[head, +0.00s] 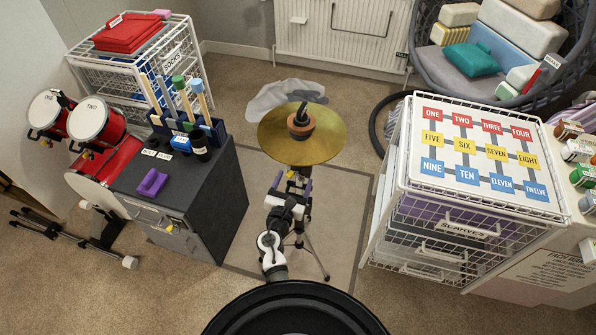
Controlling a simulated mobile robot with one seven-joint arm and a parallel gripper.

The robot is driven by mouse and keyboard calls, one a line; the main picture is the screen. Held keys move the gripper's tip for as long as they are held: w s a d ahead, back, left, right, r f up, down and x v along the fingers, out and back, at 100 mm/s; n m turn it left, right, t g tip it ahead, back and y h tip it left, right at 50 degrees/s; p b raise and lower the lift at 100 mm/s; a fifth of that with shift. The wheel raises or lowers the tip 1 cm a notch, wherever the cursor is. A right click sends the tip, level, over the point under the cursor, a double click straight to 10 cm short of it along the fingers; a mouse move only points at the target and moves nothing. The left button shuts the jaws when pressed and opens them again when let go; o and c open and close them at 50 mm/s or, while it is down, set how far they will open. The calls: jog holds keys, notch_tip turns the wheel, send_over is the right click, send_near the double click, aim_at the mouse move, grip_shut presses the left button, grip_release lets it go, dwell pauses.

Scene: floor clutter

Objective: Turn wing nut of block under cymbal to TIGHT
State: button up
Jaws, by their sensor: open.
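The gold cymbal (272,145) lies roughly level on a tripod stand (318,258). A dark knob with an orange-brown base (301,124) sits at its centre. My white and black arm reaches up from the bottom in front of the stand. My gripper (291,178) is just below the cymbal's near rim, close to the stand's upper part. The jaws are open, but small and partly hidden here. A small purple patch shows beside them. The block and its wing nut cannot be made out behind the arm and under the cymbal.
A dark cabinet (199,193) with a tool holder and a purple tray (152,183) stands left, beside red drums (89,121). A white wire drawer unit (398,187) stands right. A grey cloth (285,96) lies behind the cymbal. Grey mat (240,246) and carpet flank the stand.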

jog(key=shift+w+d, duration=0.15)
jog(key=shift+w, duration=0.3)
jog(key=shift+s+r, duration=0.1)
jog(key=shift+c, duration=0.3)
jog(key=c, duration=0.9)
